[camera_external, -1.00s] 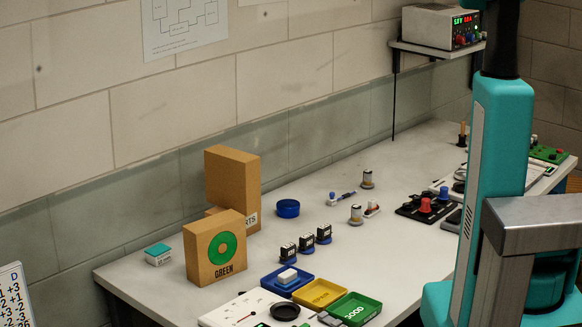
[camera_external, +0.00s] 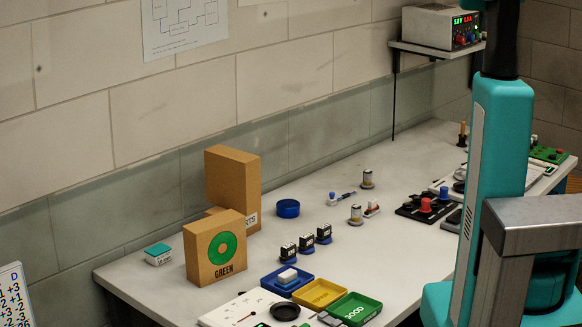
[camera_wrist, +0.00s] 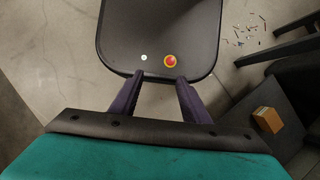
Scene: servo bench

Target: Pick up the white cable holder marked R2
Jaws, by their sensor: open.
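My gripper (camera_wrist: 157,82) shows in the wrist view. Its two dark purple fingers are apart with nothing between them. It is out of frame in the external view, so its distance from the bench things cannot be told. No mark R2 is legible in either view. In the external view, candidates on the bench include a small white piece with a blue part (camera_external: 333,198) and a small white piece with a red part (camera_external: 372,208). I cannot tell whether either is the R2 holder. No cable holder shows in the wrist view.
The bench (camera_external: 205,290) holds a GREEN box (camera_external: 200,262), several small black blocks (camera_external: 306,243), a blue tray (camera_external: 270,284), a yellow tray (camera_external: 318,292) and a green tray (camera_external: 345,308). A power supply (camera_external: 430,25) sits on a wall shelf. An orange box (camera_wrist: 268,119) shows in the wrist view.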

